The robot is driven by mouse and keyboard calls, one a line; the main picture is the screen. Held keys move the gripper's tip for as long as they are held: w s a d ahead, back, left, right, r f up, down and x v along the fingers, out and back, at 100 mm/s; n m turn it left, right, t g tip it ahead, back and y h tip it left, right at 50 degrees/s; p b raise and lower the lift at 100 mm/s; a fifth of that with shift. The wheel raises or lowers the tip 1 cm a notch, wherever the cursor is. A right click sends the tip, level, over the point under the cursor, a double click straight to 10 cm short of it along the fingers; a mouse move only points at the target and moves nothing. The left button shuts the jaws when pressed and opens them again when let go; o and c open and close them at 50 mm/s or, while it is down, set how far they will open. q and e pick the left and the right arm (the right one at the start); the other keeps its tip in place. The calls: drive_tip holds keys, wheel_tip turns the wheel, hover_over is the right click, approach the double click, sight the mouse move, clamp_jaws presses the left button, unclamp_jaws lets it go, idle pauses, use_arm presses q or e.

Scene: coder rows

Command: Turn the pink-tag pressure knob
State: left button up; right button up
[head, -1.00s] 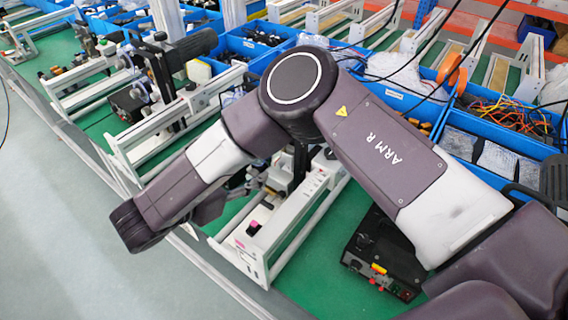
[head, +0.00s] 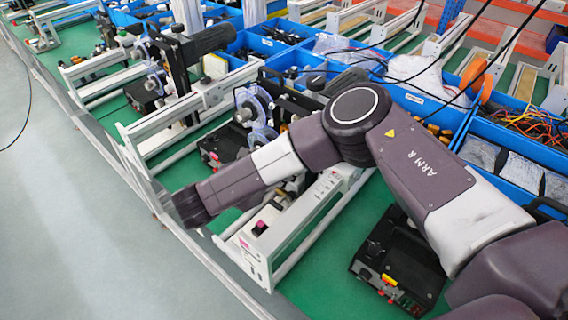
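A pink tag (head: 260,228) shows on the white bench device (head: 251,257) below the middle of the head view. A small dark part sits beside the tag; I cannot tell whether it is the pressure knob. My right arm reaches in from the right and passes above and behind the device. Its dark far end is left of the pink tag, apart from it in the picture. No fingers show there, so the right gripper is not in view. My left arm and gripper are not in view either. The arm hides part of the device's rear.
A black box with red and yellow terminals (head: 398,263) stands right of the device on the green bench top (head: 322,262). Blue bins (head: 517,138) with wires and bags line the back. Other rail fixtures (head: 165,135) stand at left. Grey floor lies at lower left.

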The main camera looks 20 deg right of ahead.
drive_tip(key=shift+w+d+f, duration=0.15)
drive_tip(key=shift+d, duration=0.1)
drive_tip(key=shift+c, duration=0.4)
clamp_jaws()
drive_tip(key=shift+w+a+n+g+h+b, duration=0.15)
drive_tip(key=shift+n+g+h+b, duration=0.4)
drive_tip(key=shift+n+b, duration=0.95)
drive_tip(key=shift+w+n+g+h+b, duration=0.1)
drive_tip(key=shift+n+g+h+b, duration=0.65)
drive_tip(key=shift+b, duration=1.25)
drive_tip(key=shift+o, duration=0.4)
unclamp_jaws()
